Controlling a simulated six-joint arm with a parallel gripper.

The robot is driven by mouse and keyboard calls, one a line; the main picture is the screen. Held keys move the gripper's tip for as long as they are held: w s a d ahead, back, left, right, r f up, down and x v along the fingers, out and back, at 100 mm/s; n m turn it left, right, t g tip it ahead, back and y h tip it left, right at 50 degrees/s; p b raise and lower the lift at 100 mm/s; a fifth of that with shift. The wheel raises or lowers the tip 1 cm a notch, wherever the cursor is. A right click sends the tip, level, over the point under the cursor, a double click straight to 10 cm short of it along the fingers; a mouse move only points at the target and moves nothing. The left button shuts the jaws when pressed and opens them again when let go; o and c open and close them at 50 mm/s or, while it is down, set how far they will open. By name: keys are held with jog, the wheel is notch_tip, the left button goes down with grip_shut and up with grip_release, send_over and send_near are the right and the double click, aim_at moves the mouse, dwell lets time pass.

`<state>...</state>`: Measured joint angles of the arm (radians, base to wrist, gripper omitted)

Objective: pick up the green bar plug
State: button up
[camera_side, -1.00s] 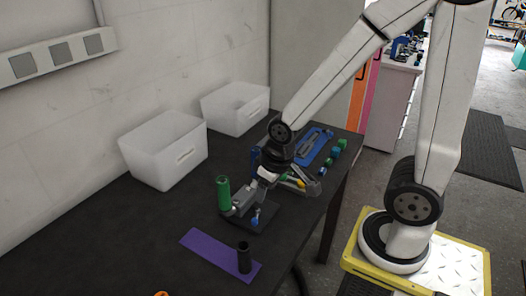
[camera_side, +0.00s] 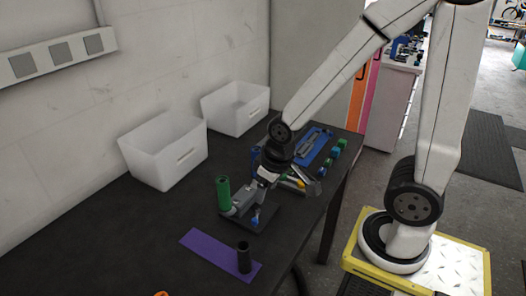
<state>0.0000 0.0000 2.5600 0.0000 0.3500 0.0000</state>
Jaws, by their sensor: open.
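An upright green cylinder (camera_side: 223,194) stands on the dark bench, left of my gripper (camera_side: 245,208). Small green pieces (camera_side: 337,152) also lie near the bench's right edge, beside the blue tray. I cannot tell from this view which of these is the green bar plug. My gripper is open and low over a dark grey plate (camera_side: 262,227), close to the green cylinder. A small blue piece (camera_side: 255,219) shows by its fingers. Whether the fingers touch anything is unclear, and my wrist hides part of the area behind.
A purple strip (camera_side: 205,247) with an upright black cylinder (camera_side: 244,258) lies in front. Two white bins (camera_side: 165,155) (camera_side: 235,108) stand by the wall. A blue tray (camera_side: 315,145) and a grey tray with coloured parts (camera_side: 303,184) sit behind.

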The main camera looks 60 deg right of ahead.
jog(key=s+d+f+n+g+h, duration=0.3)
jog(key=s+d+n+h, duration=0.15)
jog(key=d, duration=0.25)
jog(key=s+d+f+n+g+h, duration=0.3)
jog(key=s+d+n+h, duration=0.1)
jog(key=d+n, duration=0.2)
jog(key=n+t+h, duration=0.3)
jog(key=n+t, duration=0.8)
jog(key=n, duration=0.4)
send_near(282, 178)
jog(key=d, duration=0.3)
jog(key=shift+s+r+y, duration=0.25)
jog(key=shift+w+a+f+n+t+y, duration=0.3)
jog(key=shift+a+t+y, duration=0.1)
jog(key=shift+t, duration=0.1)
jog(key=shift+d, duration=0.1)
jog(key=shift+x, duration=1.25)
